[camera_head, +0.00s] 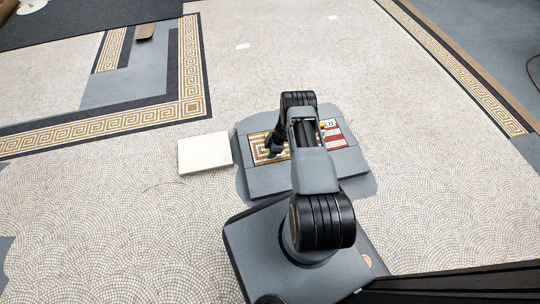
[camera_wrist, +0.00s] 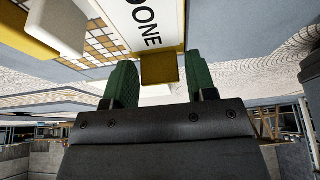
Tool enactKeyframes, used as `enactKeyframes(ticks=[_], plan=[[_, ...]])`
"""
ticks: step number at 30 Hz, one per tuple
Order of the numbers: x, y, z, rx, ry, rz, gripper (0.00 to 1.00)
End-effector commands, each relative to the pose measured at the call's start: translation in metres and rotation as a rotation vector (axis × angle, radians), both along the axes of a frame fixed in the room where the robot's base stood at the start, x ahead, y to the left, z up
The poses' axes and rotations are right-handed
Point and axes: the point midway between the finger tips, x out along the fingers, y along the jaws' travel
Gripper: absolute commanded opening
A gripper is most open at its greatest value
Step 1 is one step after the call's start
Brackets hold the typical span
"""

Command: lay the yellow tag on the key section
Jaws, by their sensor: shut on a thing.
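My gripper (camera_wrist: 160,85) has green fingertips in the wrist view and is shut on the dark yellow tab of the yellow tag (camera_wrist: 159,68). The tag has a white face with the black word "DONE" and a yellow edge. The key section (camera_head: 262,156), a gold and white key pattern, is at the left of the grey panel board (camera_head: 290,183) in the head view. My gripper (camera_head: 272,150) is over or close to this section there. My arm hides the board's middle. I cannot tell whether the tag touches the section.
A red and white section (camera_head: 337,141) is at the board's right. A blank cream slab (camera_head: 205,153) lies left of the board. A white block (camera_wrist: 58,25) shows at the wrist view's upper left, near gold tiles (camera_wrist: 100,46). Pale mosaic floor around the board is mostly clear.

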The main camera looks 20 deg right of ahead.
Motion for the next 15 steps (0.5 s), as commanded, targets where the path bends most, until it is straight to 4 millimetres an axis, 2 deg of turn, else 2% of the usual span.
enactKeyframes(ticks=[9,15], plan=[[0.004,-0.002,-0.035,-0.001,0.0,0.0,0.26],[0.004,-0.002,-0.035,-0.001,0.0,0.0,0.26]])
